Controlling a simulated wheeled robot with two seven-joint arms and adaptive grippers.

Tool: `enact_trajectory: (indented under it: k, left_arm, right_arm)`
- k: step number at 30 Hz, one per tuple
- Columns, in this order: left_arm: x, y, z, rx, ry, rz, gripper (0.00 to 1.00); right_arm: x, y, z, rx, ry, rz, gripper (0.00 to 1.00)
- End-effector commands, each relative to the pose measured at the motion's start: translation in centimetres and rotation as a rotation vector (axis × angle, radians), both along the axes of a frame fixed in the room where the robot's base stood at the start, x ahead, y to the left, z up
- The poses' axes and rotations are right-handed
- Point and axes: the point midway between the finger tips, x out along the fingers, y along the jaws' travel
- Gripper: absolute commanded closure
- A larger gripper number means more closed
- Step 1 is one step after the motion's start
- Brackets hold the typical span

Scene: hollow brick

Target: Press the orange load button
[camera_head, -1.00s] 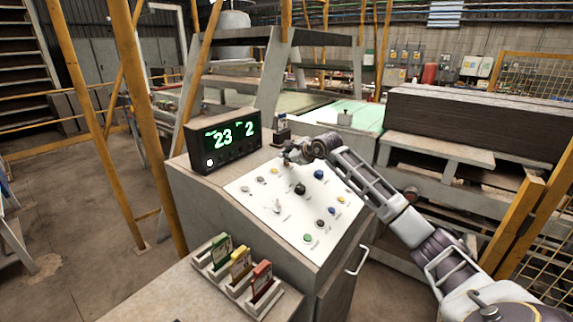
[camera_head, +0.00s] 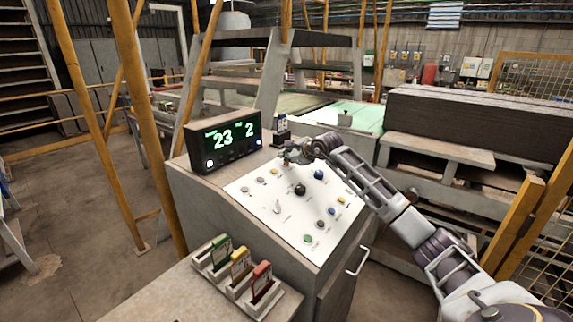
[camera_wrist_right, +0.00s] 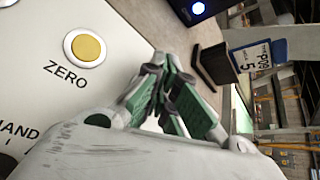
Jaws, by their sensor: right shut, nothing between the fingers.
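The sloped control panel (camera_head: 250,192) carries several coloured buttons and knobs. I cannot make out a button labelled load; the gripper hides part of the panel's upper edge. My right gripper (camera_head: 290,157) is shut and empty at that upper edge. In the right wrist view its fingertips (camera_wrist_right: 160,75) are together, to the right of a yellow-orange button (camera_wrist_right: 85,48) labelled ZERO and apart from it. In the head view this button (camera_head: 274,170) lies just in front of the gripper. Another yellow button (camera_head: 340,201) is at the panel's right. My left gripper is not in view.
A display box (camera_head: 222,141) showing 23 and 2, with a lit blue lamp (camera_head: 259,142), stands behind the panel's left. A dark holder with a blue-and-white card (camera_wrist_right: 252,57) is close beyond the fingertips. Green, yellow and red cards (camera_head: 262,279) stand in front.

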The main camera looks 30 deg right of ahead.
Motion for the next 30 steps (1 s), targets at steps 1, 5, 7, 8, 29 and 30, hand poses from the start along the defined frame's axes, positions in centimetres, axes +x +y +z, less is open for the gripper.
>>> enact_trajectory:
  k: [1, 5, 7, 8, 29, 30]
  left_arm:
    - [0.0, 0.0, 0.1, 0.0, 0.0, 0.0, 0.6]
    - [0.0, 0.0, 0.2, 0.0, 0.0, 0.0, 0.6]
    - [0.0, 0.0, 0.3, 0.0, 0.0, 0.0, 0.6]
    - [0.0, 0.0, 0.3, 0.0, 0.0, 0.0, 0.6]
    - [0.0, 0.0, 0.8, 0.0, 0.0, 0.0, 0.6]
    - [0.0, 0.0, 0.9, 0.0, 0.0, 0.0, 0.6]
  right_arm:
    - [-0.1, 0.0, 0.3, -0.001, -0.001, 0.0, 1.0]
    - [-0.2, -0.1, 0.8, -0.001, -0.002, 0.0, 1.0]
    - [-0.2, -0.1, 0.9, -0.001, -0.002, 0.0, 1.0]
    - [-0.2, -0.1, 1.0, -0.001, -0.002, 0.0, 1.0]
    - [-0.6, -0.3, 2.4, 0.0, -0.001, 0.0, 1.0]
    - [-0.6, -0.3, 2.7, 0.001, -0.001, -0.001, 1.0]
